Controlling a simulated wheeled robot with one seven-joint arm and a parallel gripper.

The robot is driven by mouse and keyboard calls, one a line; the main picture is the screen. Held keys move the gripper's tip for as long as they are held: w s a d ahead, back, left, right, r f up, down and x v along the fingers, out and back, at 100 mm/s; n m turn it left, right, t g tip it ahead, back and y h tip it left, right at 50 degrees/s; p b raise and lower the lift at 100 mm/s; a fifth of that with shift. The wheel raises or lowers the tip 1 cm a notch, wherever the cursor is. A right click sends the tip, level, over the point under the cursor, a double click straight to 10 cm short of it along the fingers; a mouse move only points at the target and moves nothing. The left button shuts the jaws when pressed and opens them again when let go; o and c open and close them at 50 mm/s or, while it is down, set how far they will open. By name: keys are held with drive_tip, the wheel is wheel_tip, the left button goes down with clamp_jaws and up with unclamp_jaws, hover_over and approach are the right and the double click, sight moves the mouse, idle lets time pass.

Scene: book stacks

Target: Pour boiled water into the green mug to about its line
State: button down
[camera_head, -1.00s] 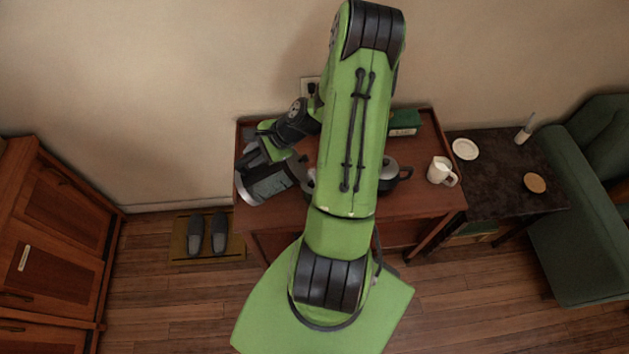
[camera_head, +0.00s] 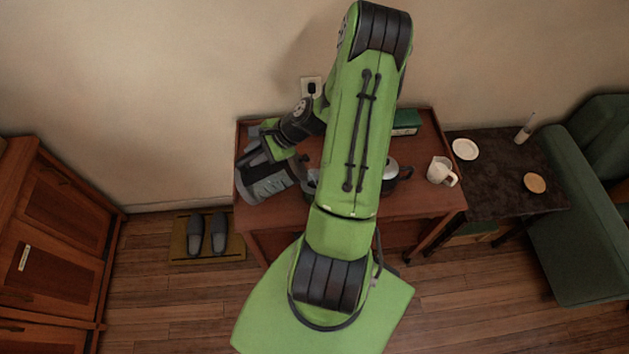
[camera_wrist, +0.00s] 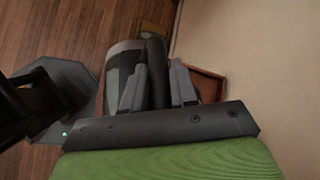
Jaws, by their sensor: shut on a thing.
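My gripper (camera_head: 272,152) is at the left end of the wooden table. It is shut on the dark handle of a grey and black kettle (camera_head: 270,187). In the wrist view the fingers (camera_wrist: 158,88) sit on either side of that handle, with the grey kettle body (camera_wrist: 121,62) beyond. The kettle looks tilted in the head view; I cannot tell how far, or whether water is flowing. I do not see the green mug in either view; my arm covers the middle of the table.
The wooden table (camera_head: 424,190) stands against the wall. A lidded pot (camera_head: 393,173), a white jug (camera_head: 441,171) and a green box (camera_head: 405,122) are right of my arm. A dark side table (camera_head: 497,185) holds a white plate (camera_head: 465,149). A wall socket (camera_head: 311,87) is behind.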

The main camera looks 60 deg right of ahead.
drive_tip(key=shift+s+d+r, duration=0.15)
drive_tip(key=shift+d+r, duration=0.05)
drive_tip(key=shift+r, duration=0.15)
idle(1.1)
